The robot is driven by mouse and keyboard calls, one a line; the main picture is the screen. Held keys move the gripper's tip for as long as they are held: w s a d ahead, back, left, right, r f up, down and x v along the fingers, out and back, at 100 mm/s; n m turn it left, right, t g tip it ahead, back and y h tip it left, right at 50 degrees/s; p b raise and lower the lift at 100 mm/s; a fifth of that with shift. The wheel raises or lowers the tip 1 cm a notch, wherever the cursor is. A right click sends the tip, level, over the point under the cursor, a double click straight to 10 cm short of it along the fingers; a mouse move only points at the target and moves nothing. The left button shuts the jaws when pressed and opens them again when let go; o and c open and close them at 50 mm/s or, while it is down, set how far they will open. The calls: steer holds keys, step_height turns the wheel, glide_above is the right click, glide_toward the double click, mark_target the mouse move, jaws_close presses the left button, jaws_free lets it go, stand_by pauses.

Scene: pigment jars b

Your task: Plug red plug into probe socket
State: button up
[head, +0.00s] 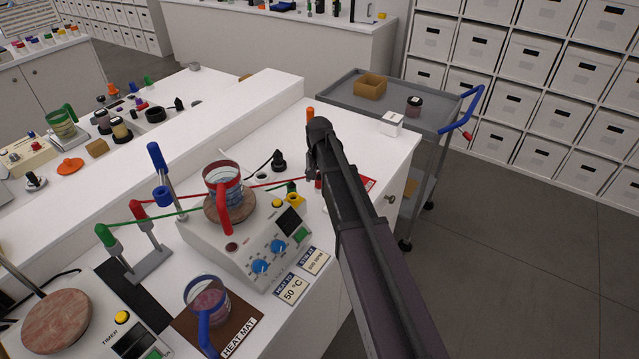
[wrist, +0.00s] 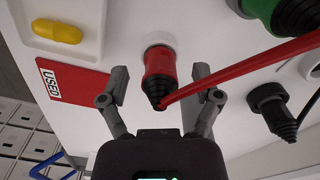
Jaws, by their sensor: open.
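The red plug (wrist: 160,70) stands in a round white holder on the bench in the wrist view, its dark ribbed tail toward me. A red cable runs from that tail to the right. My gripper (wrist: 160,97) is open, with one finger on each side of the plug and gaps on both sides. In the head view the plug (head: 318,183) is mostly hidden by my arm, and the red cable leads left to a red-topped post (head: 137,208). The hot plate unit (head: 235,262) has several knobs and buttons on its front. I cannot tell which opening is the probe socket.
A green plug (wrist: 285,12) and a black plug (wrist: 270,100) are close on the right in the wrist view. A red USED card (wrist: 75,92) and a yellow capsule (wrist: 57,31) are on the left. A red-rimmed beaker (head: 222,180) stands on the hot plate.

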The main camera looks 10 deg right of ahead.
mark_target(319, 175)
steer(key=shift+c, duration=0.2)
jaws_close()
stand_by(0.3)
steer(key=shift+r, duration=0.15)
step_height(319, 175, up, 4)
steer(key=p, duration=0.3)
steer(key=shift+f+p, duration=0.25)
steer(key=shift+p, duration=0.15)
steer(key=s+r+p, duration=0.1)
steer(key=s, duration=1.5)
steer(key=shift+r, duration=0.1)
